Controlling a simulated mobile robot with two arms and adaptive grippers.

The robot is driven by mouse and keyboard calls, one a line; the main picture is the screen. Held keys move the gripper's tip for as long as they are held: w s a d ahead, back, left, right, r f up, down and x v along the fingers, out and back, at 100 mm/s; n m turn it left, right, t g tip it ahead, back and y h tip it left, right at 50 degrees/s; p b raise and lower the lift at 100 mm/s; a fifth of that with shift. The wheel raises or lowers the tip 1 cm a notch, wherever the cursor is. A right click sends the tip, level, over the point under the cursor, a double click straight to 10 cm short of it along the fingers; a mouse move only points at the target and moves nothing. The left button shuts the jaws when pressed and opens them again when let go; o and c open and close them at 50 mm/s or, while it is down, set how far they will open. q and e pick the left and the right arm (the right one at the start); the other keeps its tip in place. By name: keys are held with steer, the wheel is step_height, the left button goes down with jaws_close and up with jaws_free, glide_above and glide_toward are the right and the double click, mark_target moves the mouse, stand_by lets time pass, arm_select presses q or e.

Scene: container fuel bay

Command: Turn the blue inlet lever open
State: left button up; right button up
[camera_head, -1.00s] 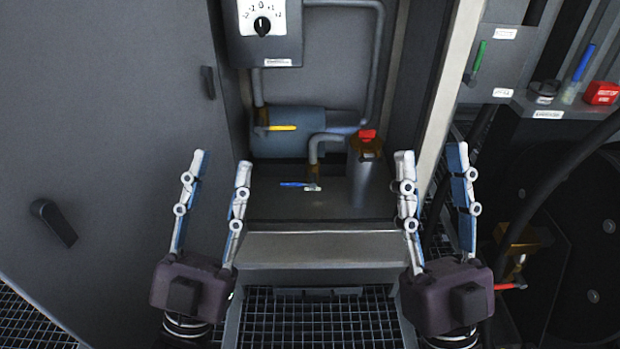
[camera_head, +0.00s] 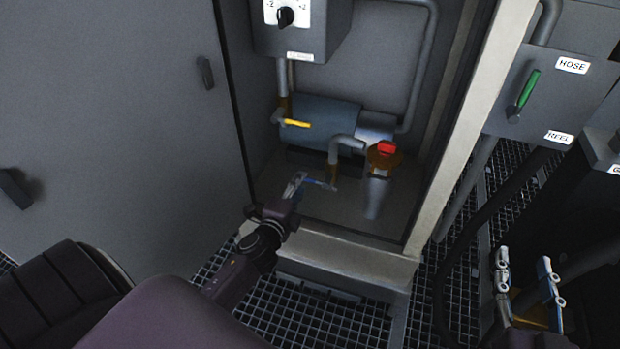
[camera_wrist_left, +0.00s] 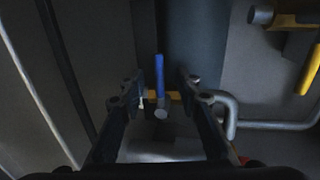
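The blue inlet lever (camera_head: 320,184) sits low in the cabinet, at the foot of a bent grey pipe. In the left wrist view the blue lever (camera_wrist_left: 159,70) points up, in line with the gap between my fingers. My left gripper (camera_head: 297,184) is just left of the lever in the head view. In the left wrist view the left gripper (camera_wrist_left: 159,82) is open, with a finger on either side of the lever and no visible contact. My right gripper (camera_head: 525,260) is open and empty at the lower right, outside the cabinet.
A yellow lever (camera_head: 297,123) is on the pipework above. A dial box (camera_head: 300,30) hangs overhead. The cabinet's pale right post (camera_head: 470,110) and front sill (camera_head: 345,252) bound the opening. A green lever (camera_head: 528,88) is outside.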

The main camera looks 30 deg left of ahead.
arm_select(q)
steer(key=x, duration=0.3)
steer(key=shift+w+f+b, duration=0.1)
steer(key=shift+w+b, duration=0.05)
steer(key=shift+b, duration=0.2)
steer(key=shift+w, duration=0.4)
arm_select(e)
steer(key=shift+a+r+t+y, duration=0.2)
steer(key=shift+r+t, duration=0.45)
steer(key=shift+r, duration=0.7)
steer(key=shift+a+r+t+y, duration=0.1)
steer(key=shift+r+t+y, duration=0.2)
steer(key=shift+r+t, duration=0.7)
steer(key=shift+r+g, duration=0.35)
arm_select(q)
jaws_close()
arm_select(e)
steer(key=shift+r, duration=0.1)
